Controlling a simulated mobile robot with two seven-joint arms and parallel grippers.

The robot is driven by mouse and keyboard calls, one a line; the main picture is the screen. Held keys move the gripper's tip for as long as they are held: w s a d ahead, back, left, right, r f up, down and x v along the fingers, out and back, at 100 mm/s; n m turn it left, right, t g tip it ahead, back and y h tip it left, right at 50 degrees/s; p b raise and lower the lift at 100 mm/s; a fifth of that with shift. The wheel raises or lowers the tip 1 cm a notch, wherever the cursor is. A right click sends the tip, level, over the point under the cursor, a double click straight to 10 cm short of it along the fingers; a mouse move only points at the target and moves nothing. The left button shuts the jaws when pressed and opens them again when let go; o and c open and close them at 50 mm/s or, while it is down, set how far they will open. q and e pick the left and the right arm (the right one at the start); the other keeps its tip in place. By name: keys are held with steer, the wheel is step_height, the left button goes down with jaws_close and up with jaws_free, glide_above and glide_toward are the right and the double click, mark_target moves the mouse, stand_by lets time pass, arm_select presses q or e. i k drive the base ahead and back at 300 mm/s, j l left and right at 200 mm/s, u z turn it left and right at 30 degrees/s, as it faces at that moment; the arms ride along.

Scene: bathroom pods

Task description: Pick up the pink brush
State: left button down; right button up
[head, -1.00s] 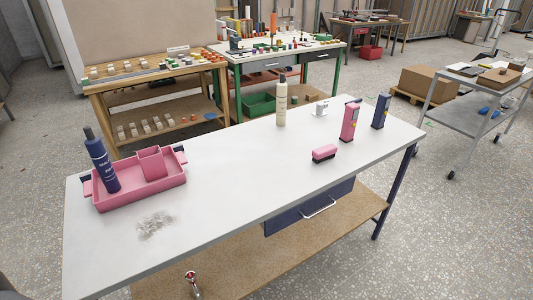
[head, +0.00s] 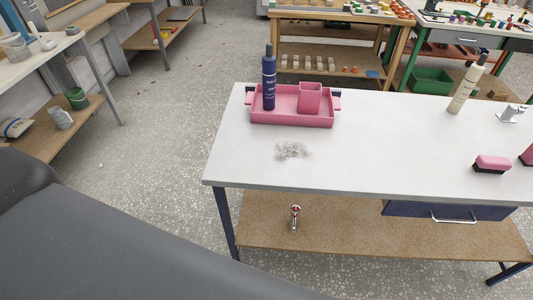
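The pink brush (head: 492,163) lies on the white tabletop near the right edge of the head view. Its top is pink and its dark bristles face down onto the table. It stands apart from the other things, with a pink object (head: 527,155) close to its right, cut off by the picture edge. Neither of my grippers shows in the view, so nothing is seen touching the brush.
A pink tray (head: 292,118) holding a dark blue bottle (head: 269,80) and a pink cup (head: 310,97) stands at the table's left. A clear clump (head: 291,151) lies before it. A cream bottle (head: 464,90) and metal fitting (head: 511,113) stand at the back right. The table's middle is clear.

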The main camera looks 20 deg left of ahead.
mark_target(483, 163)
steer(key=i+l+u, duration=0.1)
steer(key=l, duration=0.4)
steer(key=i+l+u, duration=0.15)
steer(key=l, duration=0.4)
steer(key=l+u, duration=0.1)
steer(key=l, duration=0.4)
